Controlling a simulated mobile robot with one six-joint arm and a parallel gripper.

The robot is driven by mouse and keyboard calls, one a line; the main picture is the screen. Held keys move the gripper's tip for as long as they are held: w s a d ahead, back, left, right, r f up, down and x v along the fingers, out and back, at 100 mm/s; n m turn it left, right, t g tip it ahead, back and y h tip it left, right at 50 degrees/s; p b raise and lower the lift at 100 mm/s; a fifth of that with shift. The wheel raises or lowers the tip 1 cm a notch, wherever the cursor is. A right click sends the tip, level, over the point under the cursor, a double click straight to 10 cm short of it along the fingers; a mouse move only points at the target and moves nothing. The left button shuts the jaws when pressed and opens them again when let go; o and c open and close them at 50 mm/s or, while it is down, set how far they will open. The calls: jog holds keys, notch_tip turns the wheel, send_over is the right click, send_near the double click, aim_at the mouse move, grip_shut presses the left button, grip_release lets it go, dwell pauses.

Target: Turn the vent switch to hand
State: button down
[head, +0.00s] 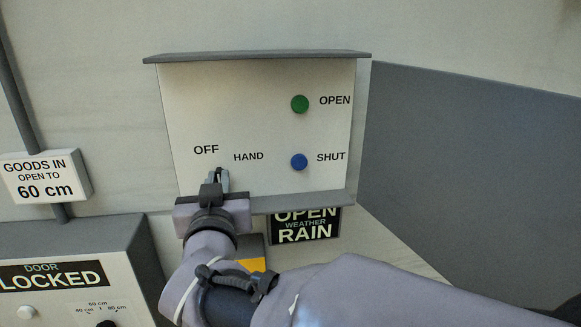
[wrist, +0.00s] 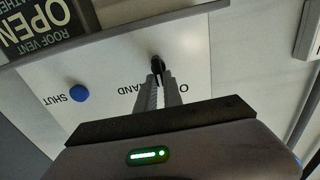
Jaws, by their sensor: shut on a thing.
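The vent switch is a small black knob (wrist: 157,65) on a white control panel (head: 240,90). My gripper (head: 217,180) reaches up to the panel's lower left, below the OFF label (head: 206,149) and left of and below the HAND label (head: 248,156). In the wrist view, which is upside down, the fingers (wrist: 158,84) are closed together on the knob. The gripper hides the knob in the head view. I cannot tell which label the knob points to.
A green OPEN button (head: 299,104) and a blue SHUT button (head: 299,162) sit on the panel's right. A black sign (head: 306,226) hangs beneath. A door box (head: 60,255) stands at lower left, under a 60 cm sign (head: 45,178). A grey panel (head: 470,170) stands at right.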

jog(key=shift+f+m+b, duration=0.1)
jog(key=shift+m+b, duration=0.2)
jog(key=shift+b, duration=0.1)
jog(key=m+b, duration=0.1)
jog(key=b, duration=0.1)
jog(key=shift+d+f+m+b, duration=0.1)
jog(key=shift+f+m+b, duration=0.05)
jog(key=shift+m+b, duration=0.2)
jog(key=m+b, duration=0.2)
jog(key=b, duration=0.1)
jog(key=shift+d+m, duration=0.15)
jog(key=shift+m, duration=0.2)
jog(key=m+b, duration=0.3)
jog(key=shift+w+d+f, duration=0.1)
jog(key=shift+d+m+b, duration=0.1)
jog(key=shift+m+b, duration=1.35)
jog(key=shift+m, duration=0.55)
jog(key=c, duration=1.5)
grip_release()
jog(key=shift+w, duration=0.1)
